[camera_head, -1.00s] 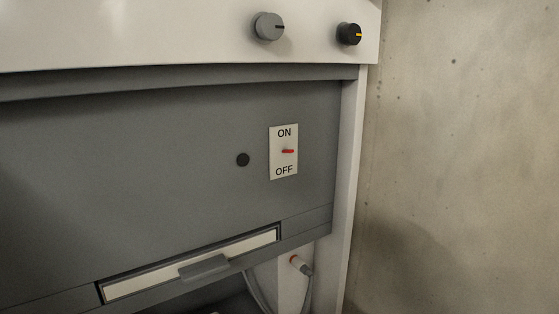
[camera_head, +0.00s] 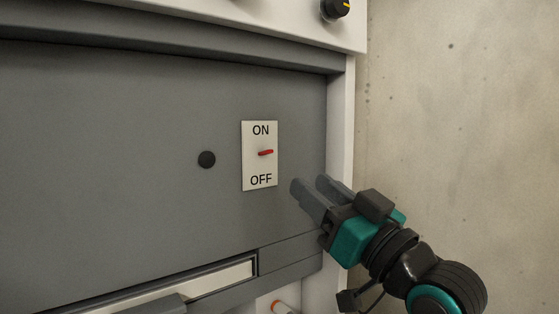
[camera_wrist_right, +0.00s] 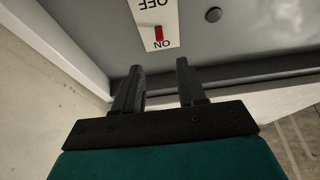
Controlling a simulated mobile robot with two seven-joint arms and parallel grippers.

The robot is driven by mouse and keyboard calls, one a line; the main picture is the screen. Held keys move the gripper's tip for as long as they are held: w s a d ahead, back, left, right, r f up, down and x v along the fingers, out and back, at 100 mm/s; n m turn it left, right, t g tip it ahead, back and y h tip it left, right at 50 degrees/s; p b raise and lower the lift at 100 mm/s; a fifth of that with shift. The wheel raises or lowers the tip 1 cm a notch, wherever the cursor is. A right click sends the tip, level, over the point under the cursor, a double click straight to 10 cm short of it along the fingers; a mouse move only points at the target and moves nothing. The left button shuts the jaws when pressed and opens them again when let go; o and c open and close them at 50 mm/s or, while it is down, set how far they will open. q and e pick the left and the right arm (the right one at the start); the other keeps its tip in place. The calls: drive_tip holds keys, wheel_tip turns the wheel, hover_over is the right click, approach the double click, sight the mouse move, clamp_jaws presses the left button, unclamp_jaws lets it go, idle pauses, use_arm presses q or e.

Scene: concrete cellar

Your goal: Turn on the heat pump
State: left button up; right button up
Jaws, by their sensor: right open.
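The heat pump's grey front panel (camera_head: 110,160) fills the left and middle of the head view. On it is a white plate (camera_head: 259,180) marked ON at the top and OFF at the bottom. A small red switch lever (camera_head: 265,153) sticks out between the two words. My right gripper (camera_head: 308,183) is open and empty, just right of and below the plate, apart from the lever. In the right wrist view the red lever (camera_wrist_right: 159,33) shows upside down, ahead of the open fingers (camera_wrist_right: 156,72). My left gripper is not in view.
A round black button (camera_head: 206,160) sits left of the plate. A black knob with a yellow mark (camera_head: 335,9) is at the top. A pale slot with a grey handle (camera_head: 160,303) lies below. A concrete wall (camera_head: 460,100) stands close on the right.

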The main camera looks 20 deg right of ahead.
sight(271, 153)
drive_tip(key=x, duration=1.1)
drive_tip(key=shift+f, duration=0.1)
clamp_jaws()
